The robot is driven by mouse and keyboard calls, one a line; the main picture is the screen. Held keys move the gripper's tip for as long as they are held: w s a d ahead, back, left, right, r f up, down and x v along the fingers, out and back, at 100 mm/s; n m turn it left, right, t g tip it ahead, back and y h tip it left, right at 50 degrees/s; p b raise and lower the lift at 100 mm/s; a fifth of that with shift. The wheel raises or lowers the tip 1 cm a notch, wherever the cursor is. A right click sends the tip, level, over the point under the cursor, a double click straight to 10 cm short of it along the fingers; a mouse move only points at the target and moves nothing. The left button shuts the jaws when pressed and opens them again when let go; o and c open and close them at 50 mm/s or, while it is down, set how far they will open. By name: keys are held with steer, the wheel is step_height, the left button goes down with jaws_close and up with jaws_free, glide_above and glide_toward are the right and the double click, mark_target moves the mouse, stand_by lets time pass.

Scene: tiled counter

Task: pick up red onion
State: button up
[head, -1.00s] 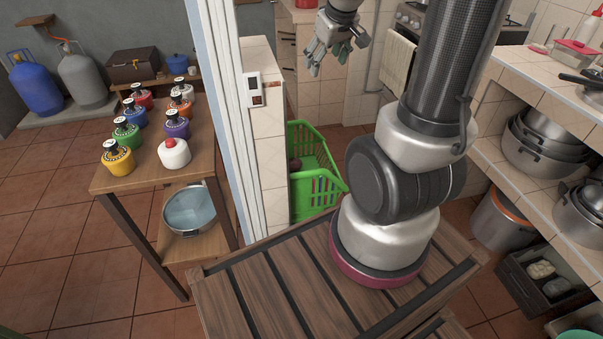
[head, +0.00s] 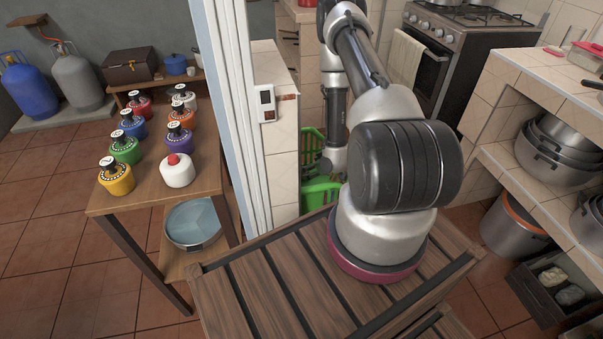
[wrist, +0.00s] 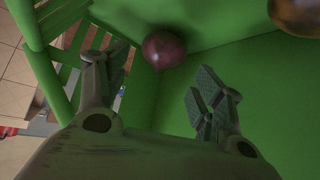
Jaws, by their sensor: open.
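A round dark red onion (wrist: 163,48) lies inside a green basket (wrist: 270,95) in the wrist view. My gripper (wrist: 160,90) is inside the basket, open, with its two fingers spread apart. The onion shows beyond the fingertips, a little above the gap between them, and nothing is held. In the head view, the green basket (head: 318,192) stands on the floor behind the slatted wooden platform. My arm hides much of it, and the onion and fingertips are hidden there.
A yellowish-brown round item (wrist: 296,14) lies in the basket's upper right corner in the wrist view. The slotted basket wall (wrist: 45,60) is close to the left finger. A tiled pillar (head: 277,115) stands left of the basket, and a stove (head: 450,50) stands behind right.

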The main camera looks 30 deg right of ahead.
steer(key=shift+w+a+f, duration=0.1)
steer(key=shift+a+f, duration=0.05)
steer(key=shift+f, duration=0.35)
steer(key=x, duration=0.7)
steer(key=c, duration=0.8)
steer(key=shift+o, duration=0.2)
steer(key=shift+r, duration=0.1)
